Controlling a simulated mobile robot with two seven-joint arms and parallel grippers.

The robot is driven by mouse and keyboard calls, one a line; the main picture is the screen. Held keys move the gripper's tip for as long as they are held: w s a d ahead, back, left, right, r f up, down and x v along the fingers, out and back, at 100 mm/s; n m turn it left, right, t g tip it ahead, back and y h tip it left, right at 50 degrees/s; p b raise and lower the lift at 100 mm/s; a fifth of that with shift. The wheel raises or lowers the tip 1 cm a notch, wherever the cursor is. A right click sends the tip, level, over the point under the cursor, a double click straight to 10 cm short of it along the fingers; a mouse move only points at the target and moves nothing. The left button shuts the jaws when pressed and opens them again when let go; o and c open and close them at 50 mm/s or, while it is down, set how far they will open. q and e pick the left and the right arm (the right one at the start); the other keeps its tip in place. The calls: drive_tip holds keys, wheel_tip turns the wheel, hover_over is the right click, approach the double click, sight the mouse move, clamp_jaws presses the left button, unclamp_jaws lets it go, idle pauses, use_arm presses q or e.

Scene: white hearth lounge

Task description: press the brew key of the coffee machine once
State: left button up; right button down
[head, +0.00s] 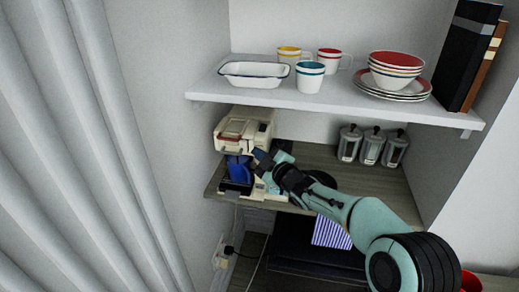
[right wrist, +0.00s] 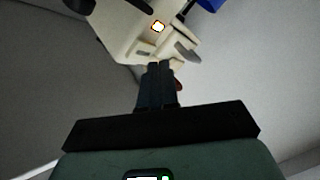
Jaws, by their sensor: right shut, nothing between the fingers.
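The cream coffee machine (head: 229,130) stands on the lower wooden shelf at its left end, with a blue mug (head: 238,168) under its head. My right gripper (head: 261,158) is at the machine's right side. In the right wrist view, the closed, empty fingers (right wrist: 158,66) point at the cream body (right wrist: 128,32), their tips close to its lower edge. Contact is unclear. In the head view my arm hides part of the machine. My left gripper is not in view.
The upper shelf (head: 300,97) overhangs the machine and carries a white dish (head: 254,75), mugs, bowls, plates and books. Several grey canisters (head: 371,148) stand at the back right of the lower shelf (head: 318,155). A curtain (head: 75,150) hangs at left.

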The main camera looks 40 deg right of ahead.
drive_tip(key=s+a+b, duration=0.1)
drive_tip(key=a+b, duration=0.1)
drive_tip(key=s+a+b, duration=0.2)
drive_tip(key=b, duration=0.1)
idle(0.6)
drive_tip(key=shift+f, duration=0.1)
idle(0.5)
